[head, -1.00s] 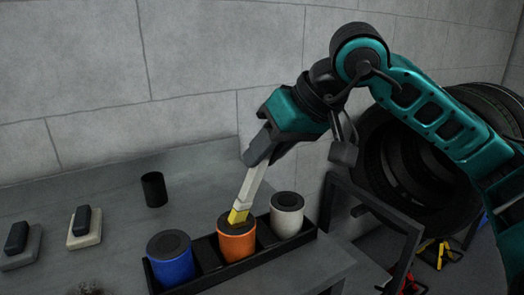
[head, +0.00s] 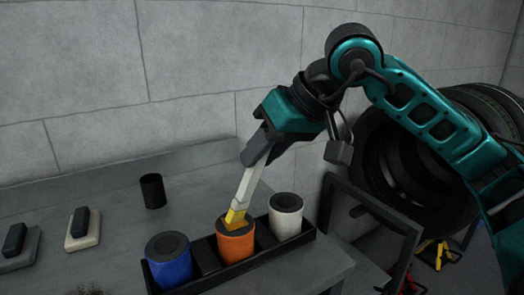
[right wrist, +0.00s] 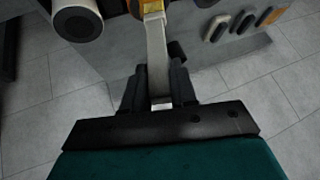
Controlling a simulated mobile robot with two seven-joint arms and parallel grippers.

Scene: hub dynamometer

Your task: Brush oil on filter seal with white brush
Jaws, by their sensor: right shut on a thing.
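My right gripper (head: 257,150) is shut on the handle of the white brush (head: 246,186). The brush tilts down to the left, and its yellow bristles meet the top of the orange filter (head: 236,246) near its dark seal ring (head: 237,226). The blue filter (head: 170,266) stands to the left and the white filter (head: 286,225) to the right, all in one black tray (head: 262,259). In the right wrist view the brush handle (right wrist: 157,60) runs between the fingers; the bristle contact is partly hidden there. My left gripper is not in view.
A black cup (head: 153,191) stands on the grey table (head: 120,215) behind the tray. Tires (head: 390,165) and a dark metal frame (head: 372,208) stand right of the table.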

